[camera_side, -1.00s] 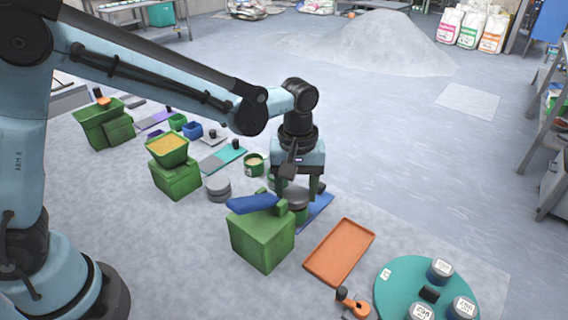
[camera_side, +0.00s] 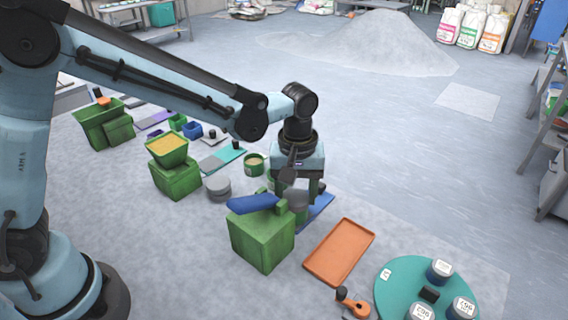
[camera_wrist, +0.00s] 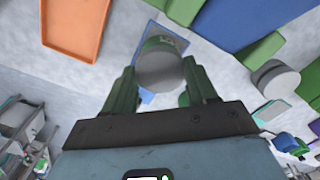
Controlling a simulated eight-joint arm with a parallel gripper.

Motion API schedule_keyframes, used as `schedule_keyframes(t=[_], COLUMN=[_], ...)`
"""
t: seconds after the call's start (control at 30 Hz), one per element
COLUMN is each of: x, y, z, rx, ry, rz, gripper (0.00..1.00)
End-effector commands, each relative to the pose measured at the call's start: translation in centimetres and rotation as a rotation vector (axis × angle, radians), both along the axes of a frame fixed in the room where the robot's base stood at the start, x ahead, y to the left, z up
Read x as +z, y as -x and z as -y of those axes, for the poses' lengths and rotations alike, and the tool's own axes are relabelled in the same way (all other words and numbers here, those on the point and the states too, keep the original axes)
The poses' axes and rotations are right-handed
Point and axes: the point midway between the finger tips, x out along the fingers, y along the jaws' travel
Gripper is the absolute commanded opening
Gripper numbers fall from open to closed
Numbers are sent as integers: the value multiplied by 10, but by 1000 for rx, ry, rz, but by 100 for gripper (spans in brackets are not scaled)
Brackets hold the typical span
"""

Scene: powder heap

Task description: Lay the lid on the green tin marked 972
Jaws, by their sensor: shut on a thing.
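My gripper (camera_side: 297,192) is shut on a grey round lid (camera_side: 297,198), with one green finger on each side of it. The lid also shows between the fingers in the wrist view (camera_wrist: 160,70). A green tin (camera_side: 301,215) is directly below the lid on a blue mat (camera_side: 320,206). In the wrist view, part of the tin (camera_wrist: 172,41) shows past the lid's edge, but its number is not readable. I cannot tell whether the lid touches the tin. A green block with a blue top partly hides the tin in the side view.
The green block (camera_side: 262,243) stands close beside my gripper. An orange tray (camera_side: 340,252) lies to the right, and a teal round plate (camera_side: 388,296) carries several marked tins. Grey discs (camera_side: 217,188) and an open green tin (camera_side: 254,165) are to the left.

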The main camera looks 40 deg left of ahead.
Motion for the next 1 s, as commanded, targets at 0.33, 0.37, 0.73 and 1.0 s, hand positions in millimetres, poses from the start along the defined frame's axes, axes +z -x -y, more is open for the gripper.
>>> schedule_keyframes(t=[0.33, 0.37, 0.73, 1.0], x=[-3, -3, -3, 4], y=[0, 0, 0, 0], z=[0, 0, 0, 0], rx=[0, 0, 0, 0], ry=[0, 0, 0, 0], rz=[0, 0, 0, 0], gripper=[83, 87, 100, 100])
